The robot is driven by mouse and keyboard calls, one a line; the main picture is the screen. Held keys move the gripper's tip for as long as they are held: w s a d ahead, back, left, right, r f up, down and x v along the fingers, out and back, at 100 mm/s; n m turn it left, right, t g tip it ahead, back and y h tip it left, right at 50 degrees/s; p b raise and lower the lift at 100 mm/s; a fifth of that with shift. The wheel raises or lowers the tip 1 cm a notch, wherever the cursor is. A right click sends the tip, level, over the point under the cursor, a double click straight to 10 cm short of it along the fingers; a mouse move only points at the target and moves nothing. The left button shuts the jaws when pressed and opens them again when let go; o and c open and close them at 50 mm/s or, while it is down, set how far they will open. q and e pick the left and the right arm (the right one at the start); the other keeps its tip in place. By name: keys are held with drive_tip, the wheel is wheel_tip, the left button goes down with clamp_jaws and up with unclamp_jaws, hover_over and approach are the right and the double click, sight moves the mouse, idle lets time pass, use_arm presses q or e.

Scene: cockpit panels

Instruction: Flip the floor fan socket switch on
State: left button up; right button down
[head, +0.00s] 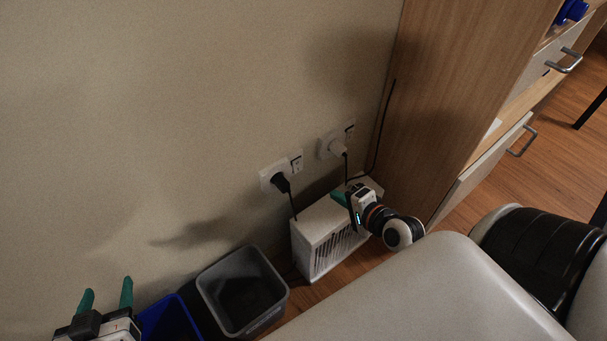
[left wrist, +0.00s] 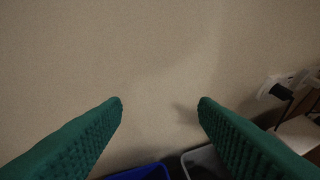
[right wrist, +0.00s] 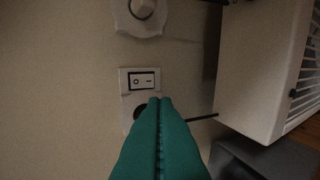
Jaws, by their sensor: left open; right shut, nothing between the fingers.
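Two white wall sockets are low on the wall. The left socket (head: 268,177) holds a black plug (head: 281,183) and has a small switch (head: 296,162) to its right. The right socket (head: 325,147) holds a white plug (head: 338,148). In the right wrist view, a rocker switch (right wrist: 144,79) marked O and a dash lies just beyond my right fingertips (right wrist: 160,101). Those shut, empty fingers partly hide the black plug; contact cannot be told. My right gripper (head: 337,198) is above the white box. My left gripper (head: 106,292) is open, empty and away from the sockets.
A white box with a grille (head: 318,225) stands on the floor below the sockets. A grey bin (head: 283,293) and a blue bin (head: 170,318) stand to its left. A wooden cabinet (head: 450,80) closes off the right side. The wall on the left is clear.

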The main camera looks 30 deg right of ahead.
drive_tip(key=b, duration=0.3)
approach(299, 171)
drive_tip(key=f, duration=0.2)
use_arm(q)
drive_tip(key=s+d+r+t+h+b, duration=0.1)
drive_tip(key=r+t+h, duration=0.1)
drive_tip(key=r+t, duration=0.4)
drive_tip(key=s+d+r+t+h+b, duration=0.1)
drive_tip(key=s+r+t+h, duration=0.1)
drive_tip(key=r+t, duration=0.5)
drive_tip(key=shift+r+h, duration=0.4)
drive_tip(key=shift+r, duration=1.7)
use_arm(e)
drive_tip(key=shift+w+a+f, duration=0.1)
drive_tip(key=shift+w+f, duration=0.1)
drive_tip(key=shift+w, duration=1.3)
drive_tip(key=shift+w+a+f, duration=0.15)
drive_tip(key=shift+w, duration=1.35)
